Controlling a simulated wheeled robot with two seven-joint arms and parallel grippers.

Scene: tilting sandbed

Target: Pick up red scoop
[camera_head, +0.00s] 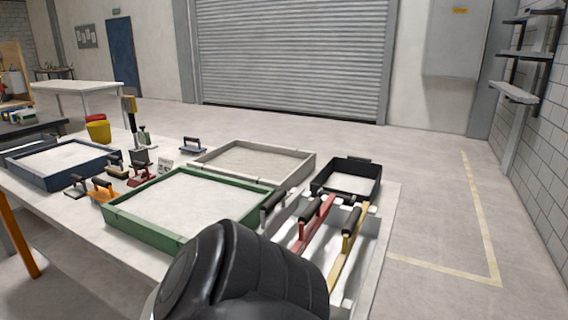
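I cannot tell for sure which red thing is the red scoop. A red tool (311,226) with a black handle lies in a pale rack at the right end of the near table, between a grey tool and a yellow tool (347,236). A dark red tool (141,179) with a black top stands left of the green-rimmed tray. A small red item (92,118) shows behind a yellow bucket (98,131), mostly hidden. Neither of my grippers is in view. A black part of my own body fills the bottom middle and hides part of the rack.
The green-rimmed tray (143,235) sits mid-table. A beige-rimmed tray (232,180) lies behind it, a blue-rimmed tray (75,181) at left. A black bin (346,180) stands behind the rack. An orange hand tool (103,193) lies between trays. Floor at right is clear.

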